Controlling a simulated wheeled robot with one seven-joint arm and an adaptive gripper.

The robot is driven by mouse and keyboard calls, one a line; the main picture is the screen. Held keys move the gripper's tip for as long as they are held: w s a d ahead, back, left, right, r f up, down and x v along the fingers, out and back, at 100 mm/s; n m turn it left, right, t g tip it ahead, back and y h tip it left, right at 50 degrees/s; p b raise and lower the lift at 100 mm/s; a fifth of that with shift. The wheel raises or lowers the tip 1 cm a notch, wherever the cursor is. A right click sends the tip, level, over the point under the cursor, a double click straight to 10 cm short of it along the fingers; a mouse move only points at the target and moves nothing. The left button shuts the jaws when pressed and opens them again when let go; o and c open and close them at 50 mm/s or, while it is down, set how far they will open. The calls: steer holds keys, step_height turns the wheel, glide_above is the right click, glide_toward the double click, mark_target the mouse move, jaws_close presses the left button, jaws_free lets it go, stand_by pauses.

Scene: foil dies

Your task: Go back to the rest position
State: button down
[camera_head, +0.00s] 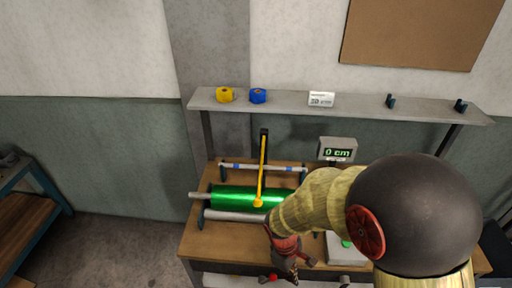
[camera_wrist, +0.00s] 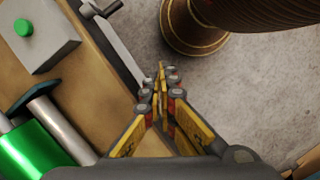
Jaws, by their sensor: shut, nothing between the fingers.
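My gripper (camera_wrist: 162,78) shows in the wrist view with its yellow-faced fingers together and nothing between them. It is near the edge of the wooden workbench (camera_wrist: 88,88), with grey floor beyond it. In the head view my arm reaches over the right part of the bench (camera_head: 195,243), and the fingers are hard to make out there. A green foil roll (camera_head: 232,198) lies in a stand on the bench, to the left of my arm. The roll also shows at the lower left of the wrist view (camera_wrist: 32,150). My gripper is apart from it.
A yellow lever (camera_head: 262,170) crosses over the roll. A display (camera_head: 338,150) reads "0 cm". A grey box with a green button (camera_wrist: 24,27) and a metal crank (camera_wrist: 112,35) are near my gripper. A shelf (camera_head: 285,104) holds yellow and blue rolls.

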steer(key=s+d+r+m+t+b, duration=0.2)
steer(key=r+m+b, duration=0.1)
steer(key=r, duration=0.3)
steer(key=s+d+r+m+t+y+b, duration=0.1)
steer(key=s+d+r+m+t+b, duration=0.1)
steer(key=r, duration=0.5)
steer(key=s+d+r+m+t+y+b, duration=0.1)
steer(key=s+d+r+m+t+b, duration=0.1)
steer(key=r, duration=0.5)
steer(key=d+m+b, duration=0.1)
steer(key=m+b, duration=0.1)
steer(key=m, duration=0.1)
steer(key=shift+s+d+r+m+t, duration=0.2)
steer(key=shift+s+d+m+t, duration=0.1)
steer(key=shift+s+m+t, duration=0.1)
